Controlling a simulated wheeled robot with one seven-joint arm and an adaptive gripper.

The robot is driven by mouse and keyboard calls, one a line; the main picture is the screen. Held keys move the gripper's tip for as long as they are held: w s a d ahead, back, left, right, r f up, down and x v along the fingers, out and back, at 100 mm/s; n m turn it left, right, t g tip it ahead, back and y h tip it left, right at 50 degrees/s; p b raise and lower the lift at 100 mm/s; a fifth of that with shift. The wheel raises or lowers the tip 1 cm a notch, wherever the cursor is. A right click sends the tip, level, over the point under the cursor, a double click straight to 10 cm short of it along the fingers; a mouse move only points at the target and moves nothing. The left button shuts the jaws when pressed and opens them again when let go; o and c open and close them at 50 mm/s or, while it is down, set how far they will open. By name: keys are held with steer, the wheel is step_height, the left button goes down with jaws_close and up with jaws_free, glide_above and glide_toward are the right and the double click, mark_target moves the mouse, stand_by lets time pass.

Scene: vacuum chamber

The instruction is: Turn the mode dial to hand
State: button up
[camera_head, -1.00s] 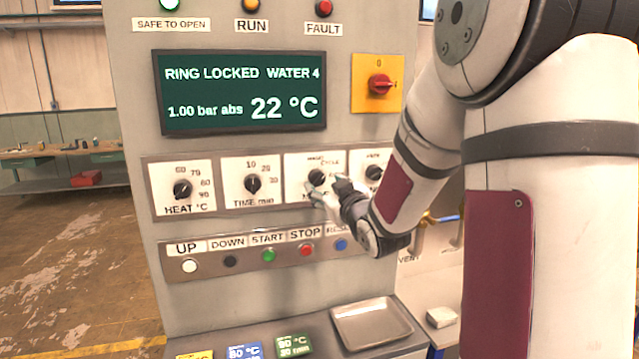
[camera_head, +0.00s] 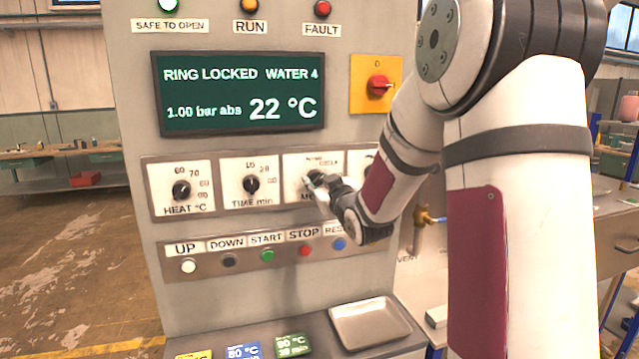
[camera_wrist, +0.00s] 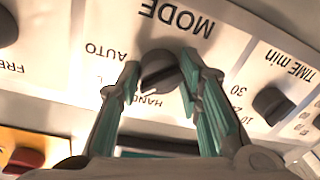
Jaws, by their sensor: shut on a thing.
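The HAND label (camera_wrist: 146,101) is partly covered by the knob and a finger. I cannot clearly tell which label the knob points to. In the head view my gripper (camera_head: 316,184) covers most of the dial.
The heat dial (camera_head: 181,190) and time dial (camera_head: 251,186) sit left of the mode plate, and another dial is mostly hidden behind my arm. A row of buttons (camera_head: 267,255) runs just below. The screen (camera_head: 240,92) reads RING LOCKED. A metal tray (camera_head: 370,326) lies on the ledge.

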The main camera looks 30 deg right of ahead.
steer(key=n+b, duration=0.4)
steer(key=n, duration=0.1)
steer(key=shift+w, duration=0.1)
steer(key=shift+r+n+g+b, duration=0.1)
steer(key=shift+n+g+b, duration=0.2)
steer(key=shift+n+b, duration=1.3)
steer(key=shift+n, duration=0.3)
steer(key=o, duration=1.2)
steer(key=shift+c, duration=0.2)
steer(key=v, duration=1.2)
